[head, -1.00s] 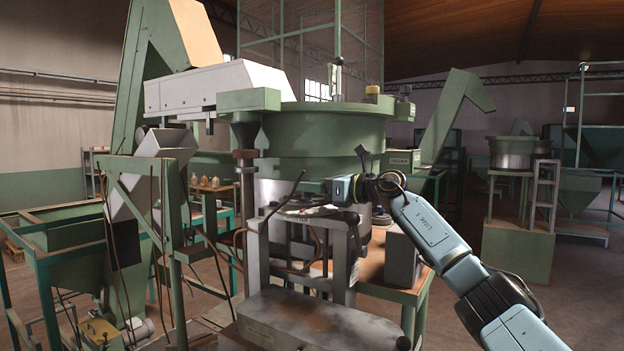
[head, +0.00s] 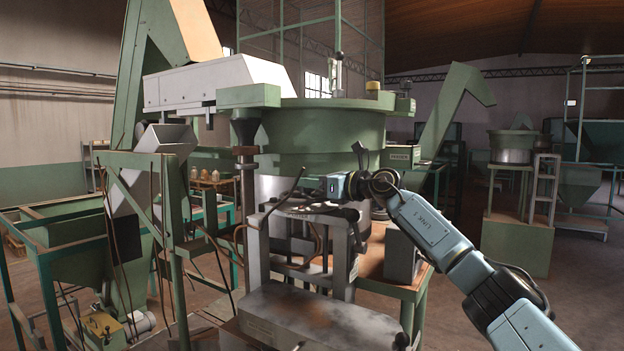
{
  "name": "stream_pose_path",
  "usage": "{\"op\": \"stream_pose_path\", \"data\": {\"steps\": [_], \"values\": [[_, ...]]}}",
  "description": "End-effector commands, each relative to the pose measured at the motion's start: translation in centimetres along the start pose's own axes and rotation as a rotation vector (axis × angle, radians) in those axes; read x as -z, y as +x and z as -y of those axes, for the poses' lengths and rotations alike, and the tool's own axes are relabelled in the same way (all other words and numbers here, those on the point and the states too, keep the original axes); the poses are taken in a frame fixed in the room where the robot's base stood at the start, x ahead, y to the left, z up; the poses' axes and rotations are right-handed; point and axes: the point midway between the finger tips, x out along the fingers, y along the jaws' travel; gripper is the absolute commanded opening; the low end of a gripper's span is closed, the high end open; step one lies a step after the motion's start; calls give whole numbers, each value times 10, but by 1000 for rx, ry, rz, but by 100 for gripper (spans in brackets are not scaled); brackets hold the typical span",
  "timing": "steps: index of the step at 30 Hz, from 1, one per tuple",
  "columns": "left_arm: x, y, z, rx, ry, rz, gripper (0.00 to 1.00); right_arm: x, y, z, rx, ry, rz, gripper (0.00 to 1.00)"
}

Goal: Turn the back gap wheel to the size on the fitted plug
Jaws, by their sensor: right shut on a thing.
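My right gripper (head: 310,186) reaches in from the right, above the small metal stand under the green bowl. Its jaws are small and dark in the head view, and they are shut on a small part there. The part looks to be the back gap wheel, but the jaws hide most of it and I cannot read any size marks. A round plate (head: 300,208) on top of the stand lies just below the gripper. I cannot pick out the fitted plug. My left gripper is not in view.
The large green bowl (head: 325,130) stands just behind the gripper. A dark bent rod (head: 283,200) rises left of the jaws. A grey box (head: 402,257) stands right of the stand, below my forearm. A metal base block (head: 320,318) lies in front.

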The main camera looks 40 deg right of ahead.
Motion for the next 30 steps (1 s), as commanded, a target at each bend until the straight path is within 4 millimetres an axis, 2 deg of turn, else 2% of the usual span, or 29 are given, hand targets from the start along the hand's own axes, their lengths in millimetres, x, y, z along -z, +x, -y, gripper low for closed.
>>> {"op": "stream_pose_path", "data": {"steps": [1,4,14,15,20,30], "values": [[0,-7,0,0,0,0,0,-2,0,0,19,-4,-7,16],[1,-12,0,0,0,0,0,-1,0,-1,47,-2,-5,16],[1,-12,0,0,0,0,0,0,0,-1,58,0,1,16],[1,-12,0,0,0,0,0,0,0,-1,58,0,1,40],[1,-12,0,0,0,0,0,0,0,-1,58,0,1,60],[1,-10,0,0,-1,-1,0,0,-3,-1,59,-1,1,60]]}}
